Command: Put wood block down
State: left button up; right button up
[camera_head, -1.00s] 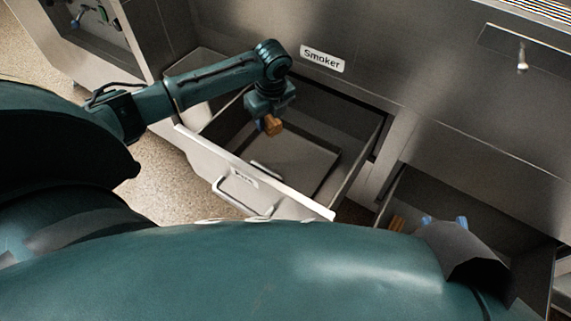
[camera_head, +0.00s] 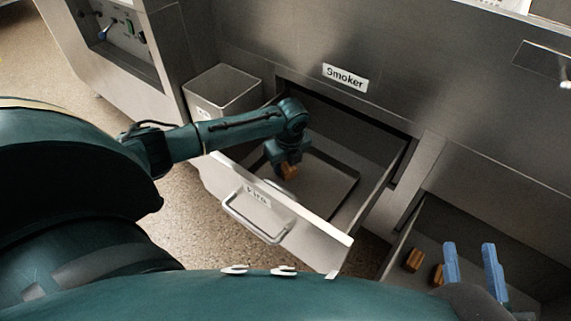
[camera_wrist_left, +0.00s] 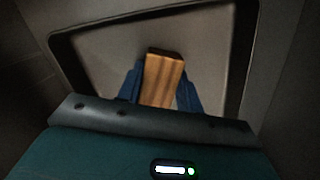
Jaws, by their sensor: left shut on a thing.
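A wood block (camera_head: 290,172) is in my left gripper (camera_head: 287,166), inside the open drawer (camera_head: 340,222) below the Smoker label. The left wrist view shows the same block (camera_wrist_left: 163,78) between the two blue fingers of my left gripper (camera_wrist_left: 161,88), over the drawer's tray (camera_wrist_left: 215,45). I cannot tell whether the block touches the tray. My right gripper (camera_head: 472,268) shows two blue fingers spread apart at the lower right, over the second open drawer (camera_head: 432,215), with nothing seen between them.
Two wood blocks lie in the second drawer, one (camera_head: 414,260) farther left and one (camera_head: 438,274) beside the right gripper's finger. The Fire drawer's front has a metal handle (camera_head: 250,222). A metal bin (camera_head: 222,92) stands behind the left arm.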

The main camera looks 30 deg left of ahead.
aim_at(286, 163)
pick_arm(q)
jog(key=shift+f, duration=0.15)
jog(key=o, duration=1)
jog(key=r+p, duration=0.1)
jog(key=r, duration=0.2)
jog(key=r+p, duration=0.1)
jog(key=r, duration=0.1)
jog(key=shift+s+d+r+p, duration=0.1)
jog(key=shift+d+r+p, duration=0.15)
jog(key=shift+d+p, duration=0.05)
notch_tip(286, 163, up, 7)
jog(key=d+p, duration=0.1)
jog(key=p, duration=0.1)
jog(key=shift+s, duration=0.3)
pick_arm(e)
jog(key=shift+d+g+h, duration=0.4)
jog(key=shift+d+h, duration=0.3)
jog(key=shift+h, duration=0.2)
